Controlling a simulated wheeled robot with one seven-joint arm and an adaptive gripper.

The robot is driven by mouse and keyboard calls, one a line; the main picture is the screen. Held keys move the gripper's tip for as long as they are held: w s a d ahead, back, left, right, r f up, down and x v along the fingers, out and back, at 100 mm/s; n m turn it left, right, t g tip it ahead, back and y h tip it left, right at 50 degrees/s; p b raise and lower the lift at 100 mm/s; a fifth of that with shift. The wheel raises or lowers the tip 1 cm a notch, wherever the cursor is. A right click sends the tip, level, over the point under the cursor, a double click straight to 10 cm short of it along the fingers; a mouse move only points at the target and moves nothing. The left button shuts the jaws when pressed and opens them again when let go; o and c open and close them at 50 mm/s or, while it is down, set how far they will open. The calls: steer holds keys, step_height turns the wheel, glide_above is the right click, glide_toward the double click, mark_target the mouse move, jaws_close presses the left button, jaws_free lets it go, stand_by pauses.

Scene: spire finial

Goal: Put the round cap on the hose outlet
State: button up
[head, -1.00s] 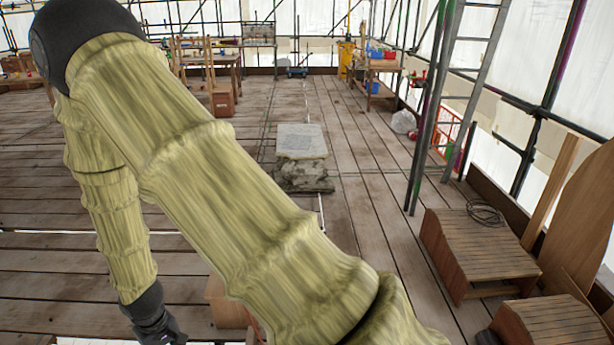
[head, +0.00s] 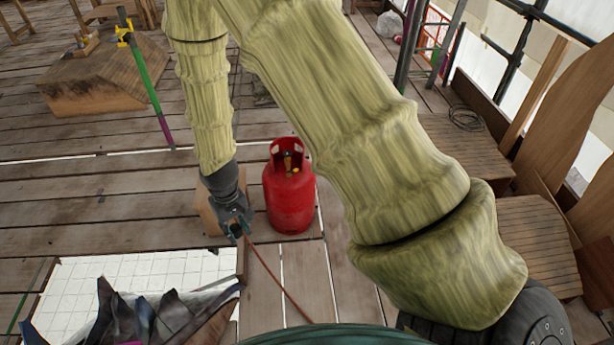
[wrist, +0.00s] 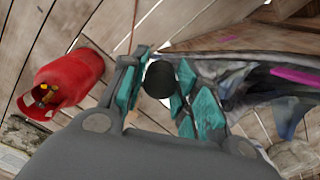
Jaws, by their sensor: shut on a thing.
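My gripper (head: 235,226) hangs low, left of the red gas cylinder, in the head view. In the wrist view its teal-padded fingers (wrist: 158,88) are shut on a dark round thing, probably the round cap (wrist: 160,79). The red gas cylinder (head: 290,200) stands upright on the boards and also shows at the left of the wrist view (wrist: 70,80). A small brass-orange fitting (head: 290,162) shows inside its collar. I cannot tell whether this is the hose outlet. My gripper is apart from the cylinder.
A thin reddish hose or line (head: 278,278) runs from near my gripper toward the bottom. A white tiled sheet (head: 140,275) and dark crumpled pieces (head: 150,315) lie at lower left. Wooden platforms (head: 530,235) stand right.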

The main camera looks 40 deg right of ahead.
steer(key=shift+w+f+b, duration=0.1)
steer(key=shift+f+b, duration=0.25)
steer(key=shift+f, duration=0.05)
steer(key=w+d+f+t+h+b, duration=0.1)
steer(key=w+d+f+b, duration=0.4)
steer(key=f+b, duration=0.3)
steer(key=w+d+f+m+t+h+b, duration=0.1)
steer(key=w+d+f+t+h+b, duration=0.1)
steer(key=w+d+f+b, duration=0.35)
steer(key=w+d+f+t+h+b, duration=0.1)
steer(key=w+d+f+b, duration=0.2)
steer(key=d+f+b, duration=0.5)
steer(key=w+d+f+n+t+h+b, duration=0.1)
steer(key=w+d+f+t+h+b, duration=0.4)
steer(key=b, duration=3.9)
steer(key=w+d+f+t, duration=0.6)
steer(key=w+d+f, duration=0.7)
steer(key=d, duration=0.2)
steer(key=shift+f+n+h, duration=0.2)
steer(key=shift+n+h, duration=0.1)
steer(key=shift+n, duration=0.1)
steer(key=shift+d, duration=0.1)
